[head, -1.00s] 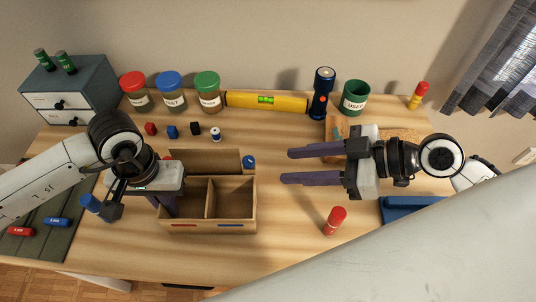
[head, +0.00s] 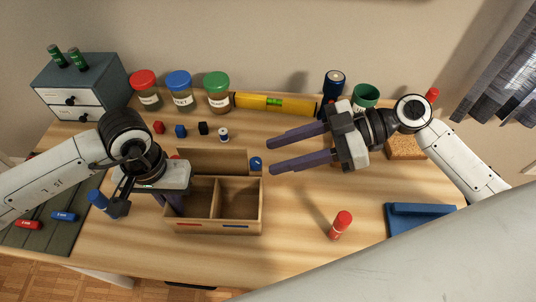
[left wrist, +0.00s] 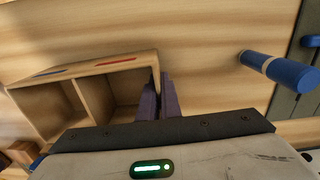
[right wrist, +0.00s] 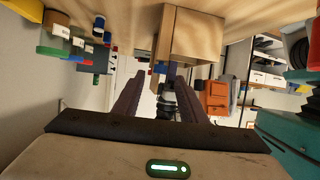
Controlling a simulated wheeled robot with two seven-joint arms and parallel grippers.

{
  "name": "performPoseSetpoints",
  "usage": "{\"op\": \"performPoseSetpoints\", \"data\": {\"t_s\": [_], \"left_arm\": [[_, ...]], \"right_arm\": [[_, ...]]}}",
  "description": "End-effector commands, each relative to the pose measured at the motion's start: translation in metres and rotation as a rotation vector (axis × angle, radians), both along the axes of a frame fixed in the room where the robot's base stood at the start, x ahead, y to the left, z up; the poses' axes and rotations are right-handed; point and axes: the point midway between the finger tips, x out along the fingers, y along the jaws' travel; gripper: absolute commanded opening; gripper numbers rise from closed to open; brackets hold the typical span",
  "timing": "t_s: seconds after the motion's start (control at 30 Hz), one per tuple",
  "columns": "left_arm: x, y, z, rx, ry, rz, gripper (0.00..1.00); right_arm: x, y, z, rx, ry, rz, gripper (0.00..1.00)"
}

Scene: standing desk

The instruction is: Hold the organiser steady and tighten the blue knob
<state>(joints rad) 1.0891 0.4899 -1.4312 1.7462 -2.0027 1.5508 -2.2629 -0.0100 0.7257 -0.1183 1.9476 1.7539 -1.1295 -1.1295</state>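The organiser (head: 234,212) is a light wooden two-compartment box with a raised back panel; its compartments look empty. The blue knob (head: 256,163) sits at the right end of that panel. In the right wrist view the knob (right wrist: 160,68) shows beyond my fingertips, next to the organiser (right wrist: 195,38). My right gripper (head: 271,156) is open, its purple fingers pointing left at the knob, one either side of its line, seemingly just short of it. My left gripper (head: 172,204) is shut on the organiser's left wall; in the left wrist view its fingers (left wrist: 158,88) straddle that wall.
A red marker (head: 341,225) stands right of the organiser, near a blue tray (head: 400,222). A blue marker (head: 98,199) stands by my left gripper. Small blocks (head: 180,131), jars (head: 179,92) and a yellow level (head: 273,104) lie behind.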

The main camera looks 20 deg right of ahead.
Motion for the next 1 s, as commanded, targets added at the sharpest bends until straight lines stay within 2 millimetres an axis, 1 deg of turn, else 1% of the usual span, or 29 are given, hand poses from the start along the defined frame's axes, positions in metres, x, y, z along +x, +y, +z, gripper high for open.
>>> {"op": "performPoseSetpoints", "data": {"t_s": [0.03, 0.2, 0.33, 0.57, 0.6, 0.63, 0.77, 0.8, 0.83, 1.0], "left_arm": [[0.000, 0.000, 0.001, -0.002, -0.002, 0.000, 0.00], [0.000, 0.000, 0.001, -0.002, -0.002, 0.000, 0.00], [0.000, 0.000, 0.001, -0.002, -0.002, 0.000, 0.00], [0.000, -0.001, 0.001, -0.002, -0.002, 0.000, 0.00], [0.000, -0.001, 0.001, -0.002, -0.002, 0.000, 0.00], [0.000, -0.001, 0.001, -0.002, -0.002, 0.000, 0.00], [0.000, -0.001, 0.001, -0.002, -0.002, 0.000, 0.00], [0.000, -0.001, 0.001, -0.002, -0.002, 0.000, 0.00], [0.000, -0.001, 0.001, -0.002, -0.002, 0.000, 0.00], [0.000, -0.001, 0.001, -0.002, -0.002, 0.000, 0.00]], "right_arm": [[0.002, 0.008, -0.002, 0.004, -0.002, 0.000, 0.38], [0.007, 0.025, -0.010, 0.002, -0.001, -0.001, 0.38], [0.008, 0.030, -0.013, 0.000, -0.001, -0.002, 0.38], [0.008, 0.031, -0.013, -0.001, 0.000, -0.002, 0.38], [0.008, 0.031, -0.013, -0.001, 0.000, -0.002, 0.36], [0.008, 0.031, -0.013, -0.001, 0.000, -0.002, 0.31], [0.008, 0.030, -0.013, -0.001, 0.001, -0.001, 0.09], [0.008, 0.030, -0.013, -0.001, 0.000, -0.002, 0.03], [0.008, 0.030, -0.013, -0.001, 0.000, -0.002, 0.00], [0.007, 0.031, -0.013, -0.002, 0.001, -0.009, 0.00]]}}
